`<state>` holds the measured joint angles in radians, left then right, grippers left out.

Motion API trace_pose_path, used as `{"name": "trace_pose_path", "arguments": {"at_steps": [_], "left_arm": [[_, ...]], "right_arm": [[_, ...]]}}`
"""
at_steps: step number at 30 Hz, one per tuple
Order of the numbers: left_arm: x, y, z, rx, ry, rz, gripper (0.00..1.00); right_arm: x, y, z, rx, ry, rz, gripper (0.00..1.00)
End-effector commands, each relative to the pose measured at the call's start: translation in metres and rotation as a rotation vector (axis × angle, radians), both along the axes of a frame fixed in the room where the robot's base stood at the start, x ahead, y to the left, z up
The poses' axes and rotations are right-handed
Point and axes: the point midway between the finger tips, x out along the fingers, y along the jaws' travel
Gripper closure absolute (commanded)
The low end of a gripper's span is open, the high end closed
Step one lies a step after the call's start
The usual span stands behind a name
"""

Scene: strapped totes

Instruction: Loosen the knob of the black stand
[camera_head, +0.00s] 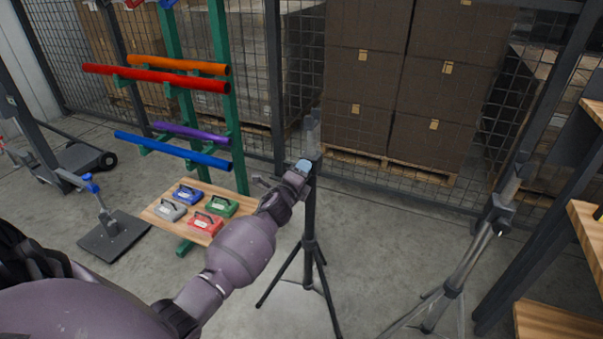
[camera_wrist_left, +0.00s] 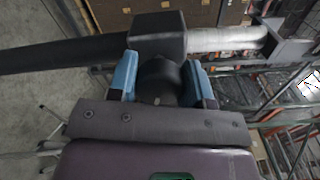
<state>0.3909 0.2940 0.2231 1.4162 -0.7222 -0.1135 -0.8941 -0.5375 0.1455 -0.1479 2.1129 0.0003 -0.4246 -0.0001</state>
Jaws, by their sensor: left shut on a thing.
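The black stand (camera_head: 309,215) stands upright on spread tripod legs in the middle of the head view. Its pole also shows in the left wrist view (camera_wrist_left: 60,56), running sideways into a dark square collar (camera_wrist_left: 157,35), with a lighter tube on the other side. My left gripper (camera_head: 303,166) is at the collar near the top of the black pole. In the left wrist view its blue fingertips (camera_wrist_left: 162,78) are on either side of the round black knob (camera_wrist_left: 158,79) and shut on it. The knob is hidden in the head view. My right gripper is not in view.
A grey stand (camera_head: 470,258) stands to the right, beside shelving with wooden boards (camera_head: 556,322). Left of my arm are a wooden board (camera_head: 155,211) with several coloured cases and a green rack (camera_head: 238,135) holding coloured tubes. A mesh fence (camera_head: 255,75) and stacked boxes are behind.

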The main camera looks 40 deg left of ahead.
Motion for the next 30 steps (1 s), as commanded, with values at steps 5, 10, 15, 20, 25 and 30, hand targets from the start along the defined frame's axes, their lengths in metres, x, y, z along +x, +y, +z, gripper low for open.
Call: {"name": "trace_pose_path", "arguments": {"at_steps": [5, 10, 15, 20, 25, 30], "left_arm": [[0.0, 0.0, 0.0, -0.163, -0.039, 0.0, 0.78], [0.0, 0.0, -0.001, -0.321, -0.077, 0.0, 0.78], [0.0, 0.0, -0.001, -0.478, -0.115, 0.0, 0.78], [0.0, -0.001, -0.002, -0.625, -0.15, 0.0, 0.78], [0.0, -0.001, -0.002, -0.782, -0.188, 0.0, 0.78], [0.0, -0.001, -0.002, -0.939, -0.226, 0.0, 0.78]], "right_arm": [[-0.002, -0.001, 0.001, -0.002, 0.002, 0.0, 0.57], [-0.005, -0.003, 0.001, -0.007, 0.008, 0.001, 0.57], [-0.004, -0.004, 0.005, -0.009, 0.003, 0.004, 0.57], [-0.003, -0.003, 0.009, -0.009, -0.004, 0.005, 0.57], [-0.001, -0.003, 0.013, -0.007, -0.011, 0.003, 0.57], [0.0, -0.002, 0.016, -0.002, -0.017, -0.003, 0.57]]}}
